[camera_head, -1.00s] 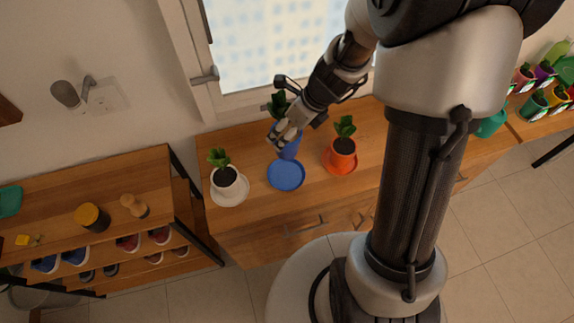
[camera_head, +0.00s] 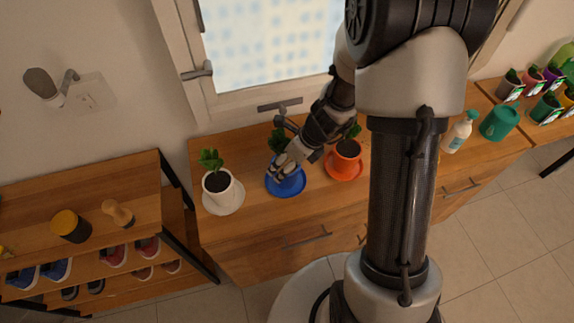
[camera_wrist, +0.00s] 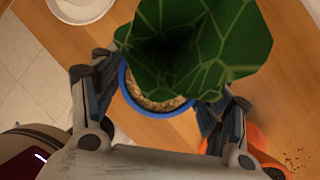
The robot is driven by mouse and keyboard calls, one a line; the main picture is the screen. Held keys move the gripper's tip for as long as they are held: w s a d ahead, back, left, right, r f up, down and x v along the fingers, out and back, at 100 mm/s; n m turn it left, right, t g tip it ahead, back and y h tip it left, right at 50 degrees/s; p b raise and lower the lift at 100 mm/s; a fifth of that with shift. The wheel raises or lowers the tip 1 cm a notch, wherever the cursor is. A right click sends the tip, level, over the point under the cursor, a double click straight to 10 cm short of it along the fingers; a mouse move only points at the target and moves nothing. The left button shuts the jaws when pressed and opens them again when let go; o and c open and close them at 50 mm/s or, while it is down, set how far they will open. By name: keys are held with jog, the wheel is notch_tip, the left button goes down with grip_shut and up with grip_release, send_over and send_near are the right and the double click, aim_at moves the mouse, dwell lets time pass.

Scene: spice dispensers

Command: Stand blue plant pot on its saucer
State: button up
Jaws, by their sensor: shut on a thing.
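The blue plant pot holds soil and a leafy green plant; its blue rim (camera_wrist: 131,96) shows in the wrist view, partly covered by the leaves. My gripper (camera_wrist: 157,100) is shut on the pot, one finger on each side. In the head view my gripper (camera_head: 284,164) is over the blue saucer (camera_head: 291,191) and hides most of the pot. The plant's leaves (camera_head: 277,141) show behind my gripper. The pot looks about upright over the saucer. Whether its base touches the saucer is hidden.
A white pot (camera_head: 218,187) on a white saucer stands to the left, and an orange pot (camera_head: 347,158) on an orange saucer close to the right. The wooden top (camera_head: 262,216) is clear in front. A window (camera_head: 265,50) is behind. A low shelf (camera_head: 95,185) stands left.

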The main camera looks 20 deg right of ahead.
jog(key=shift+r, duration=0.15)
jog(key=o, duration=1.5)
